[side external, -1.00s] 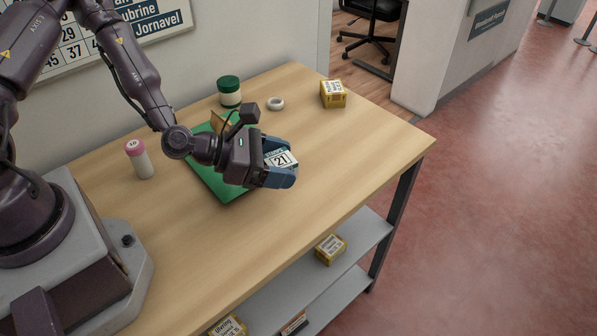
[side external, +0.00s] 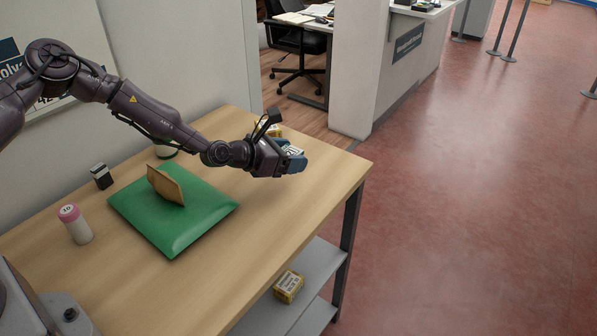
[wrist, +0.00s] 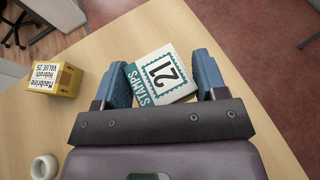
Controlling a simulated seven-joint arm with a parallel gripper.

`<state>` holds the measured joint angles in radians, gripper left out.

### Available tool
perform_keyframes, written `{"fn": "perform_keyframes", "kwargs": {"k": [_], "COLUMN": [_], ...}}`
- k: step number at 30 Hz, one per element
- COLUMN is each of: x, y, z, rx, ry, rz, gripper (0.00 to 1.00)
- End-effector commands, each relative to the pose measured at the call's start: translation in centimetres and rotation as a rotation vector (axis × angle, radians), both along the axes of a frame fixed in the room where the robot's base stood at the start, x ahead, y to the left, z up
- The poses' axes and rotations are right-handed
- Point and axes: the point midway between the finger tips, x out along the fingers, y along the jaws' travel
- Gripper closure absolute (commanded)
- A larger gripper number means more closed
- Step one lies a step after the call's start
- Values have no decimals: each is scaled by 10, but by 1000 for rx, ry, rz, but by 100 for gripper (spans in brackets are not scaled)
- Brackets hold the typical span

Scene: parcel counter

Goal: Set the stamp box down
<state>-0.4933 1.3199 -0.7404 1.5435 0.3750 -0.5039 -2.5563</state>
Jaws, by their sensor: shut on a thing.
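The stamp box (wrist: 163,72) is white with a teal edge, the word STAMPS and a large 21. In the wrist view it sits between the blue fingers of my gripper (wrist: 161,80), which are shut on it. In the side view my gripper (side external: 292,161) is over the right end of the wooden counter (side external: 300,205), and only a small part of the stamp box (side external: 294,150) shows between the fingers. I cannot tell whether the box's underside touches the counter.
A yellow box (wrist: 60,79) and a white ring (wrist: 44,167) are left of my gripper in the wrist view. A green parcel (side external: 205,215) with an upright brown card (side external: 166,186), a pink-capped bottle (side external: 74,224) and a black-and-white stamper (side external: 101,176) are further left. The counter's front right is clear.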

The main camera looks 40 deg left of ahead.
Motion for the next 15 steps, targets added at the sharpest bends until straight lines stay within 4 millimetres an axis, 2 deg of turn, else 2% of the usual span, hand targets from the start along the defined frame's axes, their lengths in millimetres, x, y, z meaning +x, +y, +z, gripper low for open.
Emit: {"fn": "perform_keyframes", "kwargs": {"k": [3,6,11,15], "x": [16,23,29,31], "y": [-3,-4,-4,-4], "z": [-19,-27,-34,-54], "rx": [0,-1,0,0], "ry": [-1,-2,-3,0], "rz": [0,-1,0,1], "gripper": [59,59,59,59]}}
